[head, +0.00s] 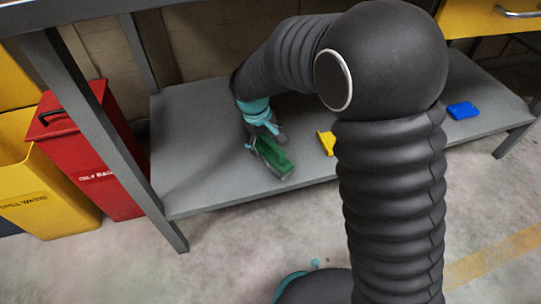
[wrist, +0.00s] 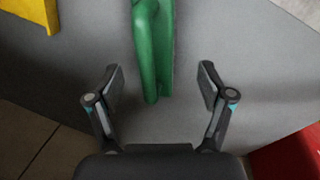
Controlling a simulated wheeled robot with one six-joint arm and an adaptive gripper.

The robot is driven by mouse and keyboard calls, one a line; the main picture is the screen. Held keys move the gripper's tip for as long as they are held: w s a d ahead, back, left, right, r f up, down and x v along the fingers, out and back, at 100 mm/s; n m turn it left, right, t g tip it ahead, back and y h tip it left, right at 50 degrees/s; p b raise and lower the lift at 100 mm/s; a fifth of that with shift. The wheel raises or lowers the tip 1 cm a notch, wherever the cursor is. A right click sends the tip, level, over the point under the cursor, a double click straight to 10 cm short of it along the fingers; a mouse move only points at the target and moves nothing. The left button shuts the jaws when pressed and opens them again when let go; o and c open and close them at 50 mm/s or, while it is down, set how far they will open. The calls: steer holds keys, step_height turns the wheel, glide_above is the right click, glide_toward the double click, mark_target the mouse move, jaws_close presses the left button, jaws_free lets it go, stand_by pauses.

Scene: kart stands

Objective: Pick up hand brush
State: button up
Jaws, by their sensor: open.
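The green hand brush (head: 274,156) lies on the grey lower shelf (head: 205,188), near its front edge. In the wrist view its green handle (wrist: 153,50) points down toward my gripper (wrist: 161,82). The gripper's two fingers are spread, one on either side of the handle's line, with visible gaps on both sides. In the head view my gripper (head: 262,138) is just over the brush and hides part of it. Nothing is held.
A yellow object (head: 326,143) lies on the shelf right of the brush, partly behind my arm. A blue object (head: 463,110) lies farther right. A red bin (head: 95,150) and a yellow bin (head: 45,185) stand left of the table leg (head: 100,125).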

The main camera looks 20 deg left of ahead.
mark_target(270, 152)
steer(key=shift+w+d+f+b, duration=0.15)
steer(key=shift+w+f+b, duration=0.1)
steer(key=shift+f, duration=0.65)
steer(key=shift+w+d+f+b, duration=0.15)
steer(key=shift+w+f, duration=0.05)
steer(key=shift+f, duration=0.65)
steer(key=shift+w+d+f+b, duration=0.15)
steer(key=shift+w+f+b, duration=0.1)
steer(key=shift+f, duration=0.65)
steer(key=c, duration=1.5)
steer(key=shift+r, duration=0.1)
steer(key=shift+r+p, duration=0.55)
steer(key=shift+r, duration=1.1)
steer(key=shift+s+d+r, duration=0.15)
steer(key=shift+s, duration=0.15)
steer(key=s+d, duration=0.9)
steer(key=s, duration=0.5)
steer(key=shift+s, duration=0.4)
